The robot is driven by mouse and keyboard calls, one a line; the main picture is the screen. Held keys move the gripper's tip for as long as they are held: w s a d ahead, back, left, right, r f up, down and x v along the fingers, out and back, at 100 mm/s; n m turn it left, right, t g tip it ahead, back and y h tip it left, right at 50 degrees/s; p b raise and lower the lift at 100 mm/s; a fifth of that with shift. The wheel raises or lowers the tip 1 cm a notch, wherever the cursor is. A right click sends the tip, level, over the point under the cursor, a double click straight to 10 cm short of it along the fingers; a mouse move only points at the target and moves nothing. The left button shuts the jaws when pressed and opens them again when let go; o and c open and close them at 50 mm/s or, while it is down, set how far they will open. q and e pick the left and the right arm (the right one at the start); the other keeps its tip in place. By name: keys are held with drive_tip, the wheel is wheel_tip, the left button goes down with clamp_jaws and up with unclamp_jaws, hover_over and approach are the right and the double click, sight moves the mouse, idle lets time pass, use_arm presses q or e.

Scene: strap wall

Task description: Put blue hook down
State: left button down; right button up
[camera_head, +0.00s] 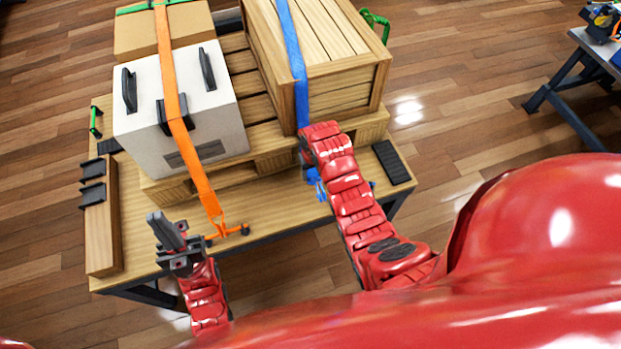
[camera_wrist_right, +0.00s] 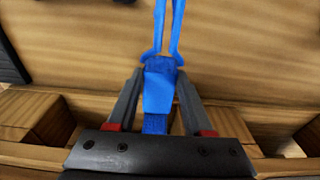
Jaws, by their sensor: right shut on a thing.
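The blue hook (camera_wrist_right: 175,30), with two thin prongs, points away from my right gripper (camera_wrist_right: 158,75) in the right wrist view. The fingers are on both sides of its thicker blue base, holding it over a wooden surface. In the head view a bit of blue (camera_head: 316,184) shows below the blue strap (camera_head: 293,60), beside my right arm; the arm hides most of the right gripper there. I cannot tell whether the hook touches the wood. My left gripper (camera_head: 158,222) is empty above the table's front left; its finger gap is unclear.
A wooden crate (camera_head: 340,85) and a white case (camera_head: 140,90) stand on a pallet on the table (camera_head: 130,255). An orange strap (camera_head: 180,130) crosses the case and ends in an orange hook (camera_head: 226,231) at the front. A black pad (camera_head: 392,162) lies at the right.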

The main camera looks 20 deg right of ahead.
sight(313, 175)
wheel_tip(313, 175, down, 4)
drive_tip(key=shift+r+p, duration=0.2)
drive_tip(key=shift+p, duration=0.1)
drive_tip(key=shift+f+b, duration=0.45)
drive_tip(key=shift+f, duration=0.2)
drive_tip(key=o, duration=0.8)
drive_tip(key=shift+s, duration=0.1)
drive_tip(key=shift+a, duration=0.15)
